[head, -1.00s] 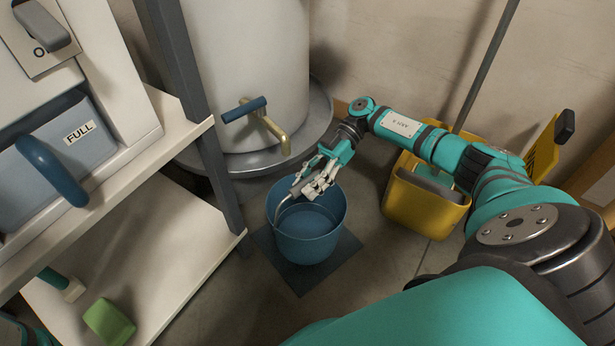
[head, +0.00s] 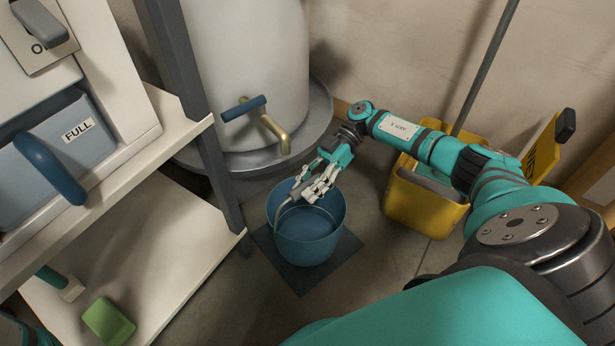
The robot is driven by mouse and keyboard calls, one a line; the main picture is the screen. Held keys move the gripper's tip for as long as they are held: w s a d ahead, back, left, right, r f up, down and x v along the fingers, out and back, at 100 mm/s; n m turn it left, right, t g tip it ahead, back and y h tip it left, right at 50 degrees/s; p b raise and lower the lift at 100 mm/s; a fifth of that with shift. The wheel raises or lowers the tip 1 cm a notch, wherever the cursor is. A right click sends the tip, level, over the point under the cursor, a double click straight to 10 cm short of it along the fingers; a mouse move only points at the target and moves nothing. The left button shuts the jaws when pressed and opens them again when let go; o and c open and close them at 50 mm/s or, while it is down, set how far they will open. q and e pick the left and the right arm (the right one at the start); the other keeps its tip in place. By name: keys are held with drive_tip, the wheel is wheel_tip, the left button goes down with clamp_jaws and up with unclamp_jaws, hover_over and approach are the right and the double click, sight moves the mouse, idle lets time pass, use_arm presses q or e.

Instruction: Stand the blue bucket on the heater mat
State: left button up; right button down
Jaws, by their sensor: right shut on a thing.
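The blue bucket (head: 308,246) is upright over the dark square heater mat (head: 342,264) on the floor, in front of the white heater tank. The mat's corners show around the bucket's base. I cannot tell whether the base touches the mat or hangs just above it. My right gripper (head: 308,193) is over the bucket's mouth, its fingers shut on the bucket's grey handle (head: 284,217). The handle is raised, and the fingers hide part of it.
The heater tank (head: 245,70) with its blue-handled tap (head: 265,122) stands behind the bucket. A white shelf unit (head: 130,235) with a dark post is at the left, holding a green block (head: 108,321). A yellow mop bucket (head: 425,205) stands to the right. Some bare floor lies between.

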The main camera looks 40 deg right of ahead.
drive_tip(key=shift+f, duration=0.35)
drive_tip(key=c, duration=1)
unclamp_jaws()
drive_tip(key=shift+w+d, duration=0.1)
drive_tip(key=shift+d, duration=0.1)
drive_tip(key=v, duration=1.1)
drive_tip(key=shift+d+r, duration=0.25)
drive_tip(key=shift+r, duration=0.05)
